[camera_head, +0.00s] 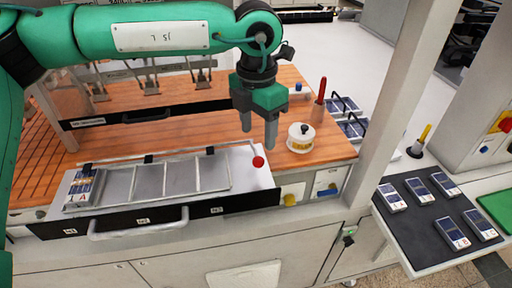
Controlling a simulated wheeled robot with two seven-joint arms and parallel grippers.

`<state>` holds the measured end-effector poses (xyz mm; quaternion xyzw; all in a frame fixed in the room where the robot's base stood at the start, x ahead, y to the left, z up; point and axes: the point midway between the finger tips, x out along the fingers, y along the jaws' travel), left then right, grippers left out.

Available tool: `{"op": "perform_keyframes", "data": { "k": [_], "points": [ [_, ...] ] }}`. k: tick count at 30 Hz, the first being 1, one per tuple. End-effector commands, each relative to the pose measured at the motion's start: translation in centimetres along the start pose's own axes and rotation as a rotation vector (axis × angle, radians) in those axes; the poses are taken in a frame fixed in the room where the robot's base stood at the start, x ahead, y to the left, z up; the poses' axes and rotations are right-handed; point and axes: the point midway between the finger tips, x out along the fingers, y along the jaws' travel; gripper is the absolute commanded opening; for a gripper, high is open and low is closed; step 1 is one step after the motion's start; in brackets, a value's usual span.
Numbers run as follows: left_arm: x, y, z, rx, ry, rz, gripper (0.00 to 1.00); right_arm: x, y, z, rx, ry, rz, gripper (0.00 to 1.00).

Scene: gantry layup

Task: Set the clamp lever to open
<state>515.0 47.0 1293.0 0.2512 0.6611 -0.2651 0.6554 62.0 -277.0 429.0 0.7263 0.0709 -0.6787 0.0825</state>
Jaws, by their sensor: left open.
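The clamp lever shows as a short arm with a red ball knob (258,161) at the right end of the layup tray (262,180). A thin bar runs along the tray's back edge towards it. My left gripper (258,138) points down just above and behind the red knob in the picture, its two fingers apart and nothing between them. A small gap shows between the fingertips and the knob; their depth apart is hard to tell. My right gripper is out of view.
A white round pot with a black knob (300,138) stands right of the gripper, near an upright red-handled tool (320,98). A pale post (385,100) rises further right. A dark mat (425,210) holds several labelled packs. A framed panel (165,180) lies in the tray.

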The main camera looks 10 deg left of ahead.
Motion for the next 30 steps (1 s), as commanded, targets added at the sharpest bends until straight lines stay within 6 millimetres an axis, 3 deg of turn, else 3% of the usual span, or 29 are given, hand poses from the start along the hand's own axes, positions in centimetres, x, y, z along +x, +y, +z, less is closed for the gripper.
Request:
{"op": "perform_keyframes", "data": {
  "k": [5,12,23,24,30],
  "points": [
    [3.3,0.0,-0.1,0.001,0.003,-0.002,0.55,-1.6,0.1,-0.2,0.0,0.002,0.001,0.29],
    [6.5,0.0,0.0,-0.001,0.001,-0.001,0.55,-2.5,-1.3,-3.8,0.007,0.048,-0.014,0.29],
    [7.3,0.0,0.0,0.0,-0.001,-0.001,0.55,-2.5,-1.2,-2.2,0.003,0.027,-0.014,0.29],
    [7.3,0.0,0.0,0.0,-0.001,-0.001,0.53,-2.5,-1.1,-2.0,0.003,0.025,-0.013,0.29],
    [7.3,0.0,0.0,0.0,-0.001,-0.001,0.14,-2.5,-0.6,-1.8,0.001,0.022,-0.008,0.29]
  ]
}}
